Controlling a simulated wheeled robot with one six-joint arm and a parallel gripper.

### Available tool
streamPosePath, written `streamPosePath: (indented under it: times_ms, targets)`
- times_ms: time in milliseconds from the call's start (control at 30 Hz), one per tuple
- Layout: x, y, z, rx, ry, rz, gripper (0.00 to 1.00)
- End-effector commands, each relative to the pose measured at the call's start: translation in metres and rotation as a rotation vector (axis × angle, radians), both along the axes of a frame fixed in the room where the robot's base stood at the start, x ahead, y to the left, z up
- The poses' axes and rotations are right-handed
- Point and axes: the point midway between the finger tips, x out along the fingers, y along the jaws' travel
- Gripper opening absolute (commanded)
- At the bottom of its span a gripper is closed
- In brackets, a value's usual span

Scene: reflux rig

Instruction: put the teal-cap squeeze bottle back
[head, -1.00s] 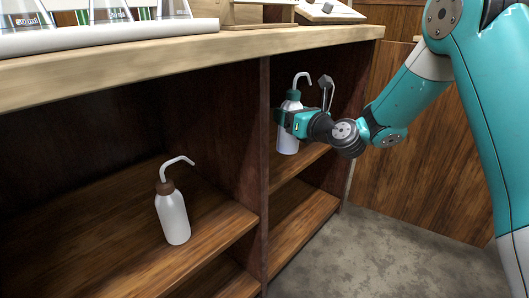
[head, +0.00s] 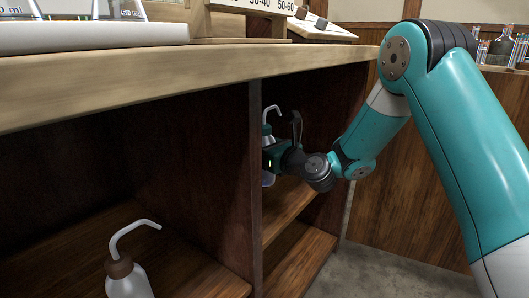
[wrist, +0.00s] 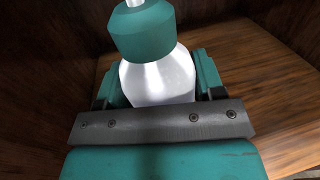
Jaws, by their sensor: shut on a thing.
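The teal-cap squeeze bottle (head: 267,130) is upright in the right compartment under the bench, near the upright divider. My gripper (head: 272,157) is shut around its white body. In the wrist view the bottle's teal cap (wrist: 141,30) and white shoulder (wrist: 157,82) show between the two jaws (wrist: 155,88). The bottle's lower end shows just under the gripper in the head view, close to the right compartment's shelf (head: 285,205). I cannot tell whether it touches the shelf.
A brown-cap squeeze bottle (head: 127,277) stands in the left compartment. The upright divider (head: 256,200) separates the compartments. The thick bench top (head: 200,72) overhangs my gripper, with a rack and a sloped box (head: 325,28) on it. Open floor (head: 370,268) lies to the right.

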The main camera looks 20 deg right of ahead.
Motion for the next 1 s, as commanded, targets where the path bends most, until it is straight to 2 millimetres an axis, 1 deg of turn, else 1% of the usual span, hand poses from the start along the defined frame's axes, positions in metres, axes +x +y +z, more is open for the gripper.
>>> streamPosePath:
  times_ms: [33,267,500,567,867,900,967,1000]
  targets:
    - [0.0,-0.001,-0.014,0.001,0.0,-0.002,0.52]
    - [0.0,-0.003,-0.026,0.001,-0.002,-0.004,0.52]
    - [0.0,-0.004,-0.055,0.0,-0.001,-0.005,0.52]
    - [0.0,-0.004,-0.057,0.0,-0.001,-0.005,0.52]
    - [0.0,-0.004,-0.056,0.0,-0.001,-0.005,0.52]
    - [0.0,-0.004,-0.057,0.0,0.001,-0.005,0.64]
    - [0.0,-0.004,-0.057,0.0,0.001,-0.005,0.78]
    - [0.0,-0.004,-0.057,0.0,0.001,-0.005,0.87]
